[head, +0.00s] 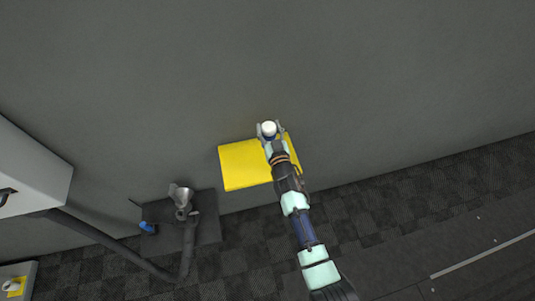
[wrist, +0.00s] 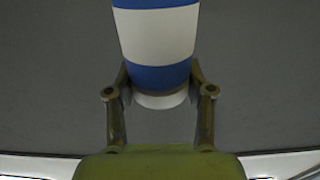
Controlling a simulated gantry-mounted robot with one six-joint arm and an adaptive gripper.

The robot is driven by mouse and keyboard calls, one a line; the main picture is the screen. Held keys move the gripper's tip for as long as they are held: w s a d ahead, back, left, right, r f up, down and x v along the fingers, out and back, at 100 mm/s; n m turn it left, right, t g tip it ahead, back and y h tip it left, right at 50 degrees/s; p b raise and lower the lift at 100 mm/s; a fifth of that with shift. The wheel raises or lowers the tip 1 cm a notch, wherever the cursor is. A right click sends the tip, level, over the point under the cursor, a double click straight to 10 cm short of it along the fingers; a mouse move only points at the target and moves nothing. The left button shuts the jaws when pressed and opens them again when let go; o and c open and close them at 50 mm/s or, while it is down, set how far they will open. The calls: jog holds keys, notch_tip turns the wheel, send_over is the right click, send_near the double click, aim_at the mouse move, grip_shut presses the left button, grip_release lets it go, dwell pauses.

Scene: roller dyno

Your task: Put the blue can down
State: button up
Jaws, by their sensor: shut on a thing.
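The blue can (wrist: 156,35) has blue bands around a broad white band, with a pale end nearest my gripper's palm. My gripper (wrist: 160,85) is shut on it, one finger on each side. In the head view only the can's white round end (head: 269,127) shows clearly, between the fingers of my gripper (head: 269,131). The can appears just past the upper right edge of the yellow mat (head: 240,165). I cannot tell its height above the grey surface.
A dark plate (head: 207,232) with a metal funnel-like part (head: 181,194) and a small blue object (head: 148,228) lies at the lower left. A white cabinet (head: 30,170) stands at the far left. The grey floor (head: 400,90) above and right is clear.

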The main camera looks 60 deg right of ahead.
notch_tip(320, 180, down, 9)
jog(key=b, duration=0.6)
jog(key=shift+f+b, duration=0.15)
jog(key=shift+b, duration=0.2)
jog(key=shift+r, duration=0.25)
jog(key=shift+f, duration=0.2)
jog(key=o, duration=1.4)
jog(key=shift+s+a+r+p, duration=0.15)
jog(key=shift+r+p, duration=0.1)
jog(key=shift+p, duration=0.2)
jog(key=v, duration=1.1)
jog(key=shift+s+a+p, duration=0.2)
jog(key=shift+a+p, duration=0.05)
jog(key=shift+p, duration=0.15)
